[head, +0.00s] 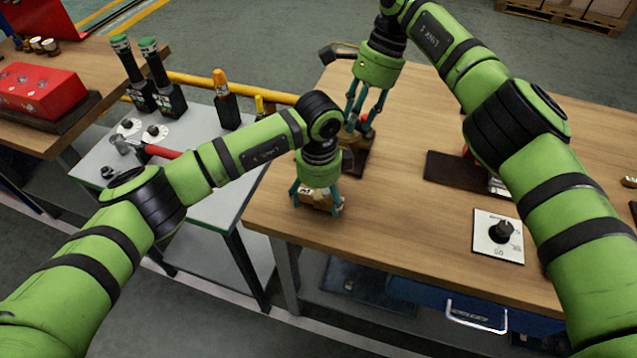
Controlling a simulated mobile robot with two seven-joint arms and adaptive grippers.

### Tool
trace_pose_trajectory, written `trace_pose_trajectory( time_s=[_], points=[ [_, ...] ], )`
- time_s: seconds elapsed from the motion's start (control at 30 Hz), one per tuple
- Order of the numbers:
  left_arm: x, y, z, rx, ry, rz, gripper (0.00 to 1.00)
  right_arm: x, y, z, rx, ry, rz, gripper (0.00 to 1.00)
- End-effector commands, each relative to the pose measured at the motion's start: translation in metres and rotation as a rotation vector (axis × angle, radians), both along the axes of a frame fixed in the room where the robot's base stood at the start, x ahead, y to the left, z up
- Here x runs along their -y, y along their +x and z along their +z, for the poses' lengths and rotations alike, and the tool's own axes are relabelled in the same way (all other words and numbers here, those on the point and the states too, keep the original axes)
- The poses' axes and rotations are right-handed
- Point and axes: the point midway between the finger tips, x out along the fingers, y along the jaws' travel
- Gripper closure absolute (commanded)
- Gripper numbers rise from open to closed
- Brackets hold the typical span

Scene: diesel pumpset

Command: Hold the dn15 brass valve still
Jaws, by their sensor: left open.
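My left gripper (318,204) points down at the near left edge of the wooden bench. Its teal fingers are open and stand on either side of a small brass-coloured piece (318,196), partly hidden by the fingers; I cannot tell whether they touch it. My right gripper (364,124) points down just behind it. Its fingers are around or beside a brass-coloured body with a red part (367,120), probably the dn15 brass valve, above a dark base (356,163). Whether the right fingers are closed on it is hidden.
The wooden bench (420,225) carries a dark plate (451,170) and a white plate with a black knob (498,236) at right. A grey side table (205,150) holds a red-handled hammer (160,151) and green-topped tools (155,65). A yellow rail (195,81) runs behind.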

Motion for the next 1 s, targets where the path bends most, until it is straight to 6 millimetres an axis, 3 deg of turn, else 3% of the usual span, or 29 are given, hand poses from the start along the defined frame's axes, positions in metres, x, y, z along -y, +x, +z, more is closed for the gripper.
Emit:
trace_pose_trajectory(
  time_s=[0.37, 0.4, 0.6, 0.67, 0.7, 0.73, 1.0],
  points=[
    [0.0, -0.0001, -0.0099, 0.0, 0.0, -0.001, 0.21, 0.0, 0.0, 0.0, 0.0, 0.0, 0.0, 0.61],
    [0.0, -0.0001, -0.0099, 0.0, 0.0, -0.001, 0.25, 0.0, 0.0, 0.0, 0.0, 0.0, 0.0, 0.61],
    [-0.0002, -0.0002, -0.0099, 0.0, -0.001, -0.001, 1.0, 0.0, 0.0, 0.0, 0.0, 0.0, 0.0, 0.61],
    [-0.0002, -0.0003, -0.0099, 0.0, 0.0, -0.001, 1.0, 0.0, 0.0, 0.0, 0.0, 0.0, 0.0, 0.61],
    [-0.0003, -0.0002, -0.01, -0.001, 0.0, -0.001, 0.4, 0.0, 0.0, 0.0, 0.0, 0.0, 0.0, 0.61],
    [-0.0003, -0.0002, -0.01, -0.001, 0.0, -0.001, 0.36, 0.0, 0.0, 0.0, 0.0, 0.0, 0.0, 0.61],
    [-0.0003, -0.0001, -0.0098, 0.0, -0.001, -0.001, 0.36, 0.0, 0.0, 0.0, 0.0, 0.0, 0.0, 0.61]
  ],
)
